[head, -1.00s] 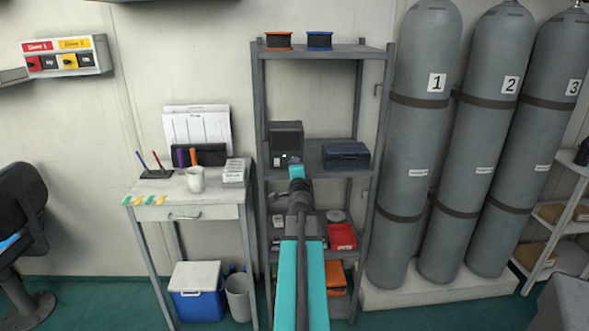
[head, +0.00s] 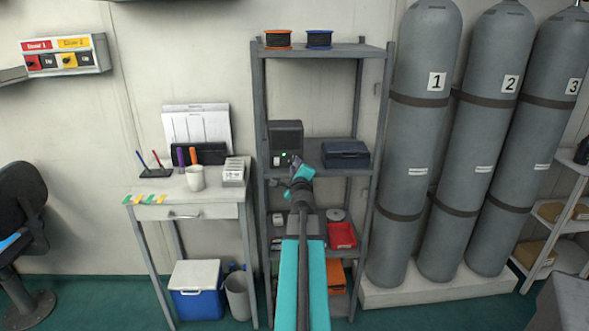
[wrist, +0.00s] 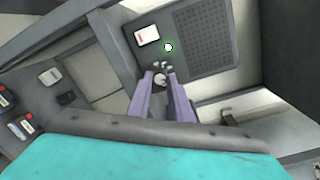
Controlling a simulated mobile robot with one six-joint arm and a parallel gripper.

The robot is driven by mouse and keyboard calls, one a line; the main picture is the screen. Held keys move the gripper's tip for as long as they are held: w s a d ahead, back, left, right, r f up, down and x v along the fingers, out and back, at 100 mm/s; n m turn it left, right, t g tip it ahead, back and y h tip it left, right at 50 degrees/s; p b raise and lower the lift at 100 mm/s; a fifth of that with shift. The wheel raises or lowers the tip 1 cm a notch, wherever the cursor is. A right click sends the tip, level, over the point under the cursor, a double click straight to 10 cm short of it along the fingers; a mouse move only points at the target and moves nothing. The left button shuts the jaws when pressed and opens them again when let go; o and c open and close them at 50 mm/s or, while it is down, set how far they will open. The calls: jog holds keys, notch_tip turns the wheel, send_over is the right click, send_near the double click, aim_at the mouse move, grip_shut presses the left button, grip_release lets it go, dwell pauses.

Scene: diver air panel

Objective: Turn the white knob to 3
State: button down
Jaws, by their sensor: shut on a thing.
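The white knob (wrist: 160,80) is on the front of a dark grey box with a speaker grille, seen in the wrist view. My gripper (wrist: 161,77) has its two purple-grey fingers on either side of the knob and is shut on it. Small pale marks sit around the knob's upper side, too small to read. In the head view the dark box (head: 286,133) stands on the middle shelf, and my gripper is at its lower front. The knob cannot be made out there.

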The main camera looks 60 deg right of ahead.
jog(key=shift+d+r, duration=0.15)
jog(key=shift+r, duration=0.1)
jog(key=c, duration=1.6)
grip_release()
jog(key=shift+f, duration=0.2)
jog(key=shift+f, duration=0.1)
jog(key=shift+a, duration=0.2)
